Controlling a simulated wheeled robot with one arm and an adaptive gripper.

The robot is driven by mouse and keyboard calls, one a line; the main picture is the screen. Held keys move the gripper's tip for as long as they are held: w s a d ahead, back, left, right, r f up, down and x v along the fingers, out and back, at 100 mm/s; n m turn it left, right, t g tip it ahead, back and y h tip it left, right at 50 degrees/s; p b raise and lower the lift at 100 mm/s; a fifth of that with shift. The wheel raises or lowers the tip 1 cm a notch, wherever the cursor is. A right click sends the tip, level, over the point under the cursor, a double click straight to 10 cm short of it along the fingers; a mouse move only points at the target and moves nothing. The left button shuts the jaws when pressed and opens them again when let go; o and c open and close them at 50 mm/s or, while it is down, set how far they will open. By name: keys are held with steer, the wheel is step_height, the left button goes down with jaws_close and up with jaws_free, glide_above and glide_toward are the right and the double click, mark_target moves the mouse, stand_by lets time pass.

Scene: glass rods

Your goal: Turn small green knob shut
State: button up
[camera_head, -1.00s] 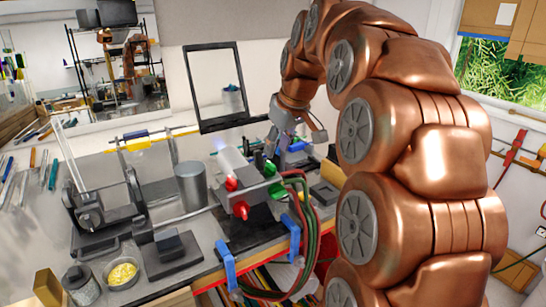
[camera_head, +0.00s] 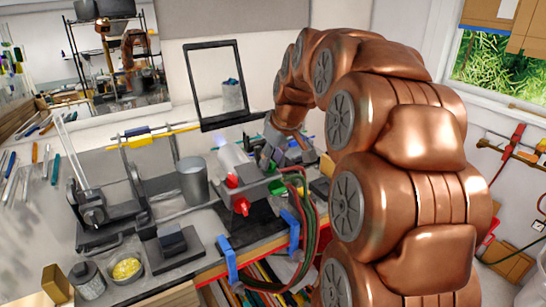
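The torch burner (camera_head: 232,157) stands on the bench with a pale glow at its left end. Two red knobs show on its front, an upper one (camera_head: 232,180) and a lower one (camera_head: 241,206). A green knob (camera_head: 277,187) shows right of them, below my gripper. My gripper (camera_head: 268,158) is lowered at the burner's right side, pointing down at its rear part. The small green knob is not clearly visible; my fingers seem to cover that spot. The fingers are small and dark here, so I cannot tell whether they are open, shut or touching the knob.
Red and green hoses (camera_head: 307,215) loop off the burner's right side past blue clamps (camera_head: 228,260) on the bench edge. A metal cup (camera_head: 193,183), a lathe-like holder (camera_head: 92,212) and a bowl of yellow bits (camera_head: 126,269) stand left. A black frame (camera_head: 218,86) stands behind.

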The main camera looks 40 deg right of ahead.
jaws_close()
steer(key=shift+b, duration=0.35)
steer(key=m+b, duration=0.3)
steer(key=shift+f+h, duration=0.25)
steer(key=shift+h, duration=0.05)
steer(key=m+h+b, duration=0.1)
steer(key=m+b, duration=0.2)
steer(key=m, duration=0.1)
steer(key=shift+r+m, duration=0.1)
steer(key=shift+m, duration=0.2)
steer(key=m+b, duration=0.1)
steer(key=m, duration=0.2)
steer(key=m+g+h+b, duration=0.1)
steer(key=m, duration=0.2)
steer(key=shift+w+a+r, duration=0.1)
steer(key=shift+a+r, duration=0.05)
steer(key=shift+r, duration=0.05)
steer(key=m+g, duration=0.1)
steer(key=m, duration=0.5)
steer(key=shift+g, duration=0.4)
steer(key=shift+w+r+m, duration=0.1)
steer(key=shift+m, duration=0.3)
